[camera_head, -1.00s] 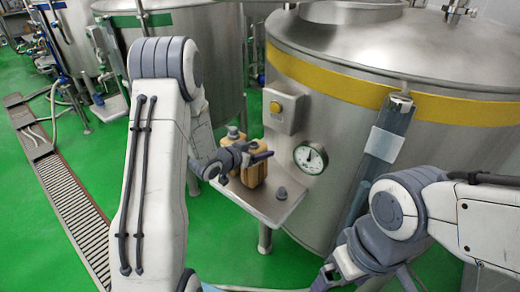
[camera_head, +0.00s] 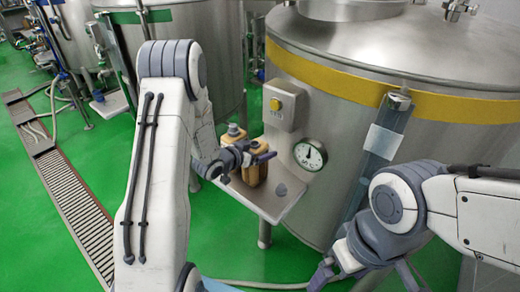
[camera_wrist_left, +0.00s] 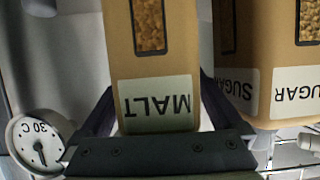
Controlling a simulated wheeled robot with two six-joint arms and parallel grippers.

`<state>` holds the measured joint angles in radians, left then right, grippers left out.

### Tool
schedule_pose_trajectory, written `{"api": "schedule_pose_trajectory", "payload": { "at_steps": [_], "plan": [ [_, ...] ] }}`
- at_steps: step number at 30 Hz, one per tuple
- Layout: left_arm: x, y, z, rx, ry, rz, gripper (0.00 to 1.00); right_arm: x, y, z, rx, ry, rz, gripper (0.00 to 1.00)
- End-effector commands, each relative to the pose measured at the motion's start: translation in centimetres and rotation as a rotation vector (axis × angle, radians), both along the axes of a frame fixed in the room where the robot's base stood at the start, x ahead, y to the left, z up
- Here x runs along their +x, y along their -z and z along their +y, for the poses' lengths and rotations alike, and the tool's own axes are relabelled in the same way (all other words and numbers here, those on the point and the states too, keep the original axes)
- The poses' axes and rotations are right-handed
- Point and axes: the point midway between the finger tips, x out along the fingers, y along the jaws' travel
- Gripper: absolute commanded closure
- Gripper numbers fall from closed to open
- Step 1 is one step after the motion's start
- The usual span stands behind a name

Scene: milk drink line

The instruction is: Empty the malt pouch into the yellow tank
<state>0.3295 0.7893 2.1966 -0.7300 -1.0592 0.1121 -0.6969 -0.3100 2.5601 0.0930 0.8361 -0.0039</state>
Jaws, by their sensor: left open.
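The malt pouch (camera_head: 257,174) is tan with a grain window and a MALT label. It stands on the small metal shelf (camera_head: 270,206) at the front of the yellow-banded tank (camera_head: 430,107). In the left wrist view the malt pouch (camera_wrist_left: 152,60) sits between the fingers of my left gripper (camera_wrist_left: 155,125), its label upside down in the picture. In the head view my left gripper (camera_head: 258,158) is open around the pouch and hides part of it. My right gripper (camera_head: 328,272) is at the bottom edge, partly out of view; its opening is unclear.
The sugar pouch (camera_wrist_left: 262,60) stands close beside the malt pouch. A clear vertical tube (camera_head: 384,140) runs up the tank. Green floor lies left of the shelf.

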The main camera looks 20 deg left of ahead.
Motion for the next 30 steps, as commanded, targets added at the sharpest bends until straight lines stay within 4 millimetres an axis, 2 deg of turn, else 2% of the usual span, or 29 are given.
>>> {"api": "schedule_pose_trajectory", "payload": {
  "at_steps": [2, 5, 12, 19, 24, 30],
  "plan": [
    [0.0, -0.3, 0.0, -0.001, 0.000, 0.000, 0.00, 0.0, -0.6, 0.0, 0.000, -0.001, 0.000, 0.00],
    [-1.0, -0.4, 0.5, 0.000, -0.003, -0.002, 0.00, 0.0, 0.5, 0.0, 0.001, 0.000, -0.001, 0.00],
    [-4.7, -1.6, 1.5, 0.002, -0.004, -0.004, 0.00, 0.0, 3.3, 0.0, 0.000, 0.005, 0.000, 0.00],
    [-8.1, -3.4, 2.7, 0.001, -0.004, -0.002, 0.00, 0.0, 3.8, 0.0, 0.000, 0.006, 0.001, 0.00],
    [-9.2, -3.9, 2.9, 0.001, -0.001, -0.001, 0.00, 0.0, 3.9, 0.0, 0.000, 0.007, 0.001, 0.00],
    [-9.3, -3.9, 2.9, 0.000, 0.000, 0.000, 0.00, 0.0, 3.9, 0.0, 0.000, 0.007, 0.001, 0.00]
  ]
}}
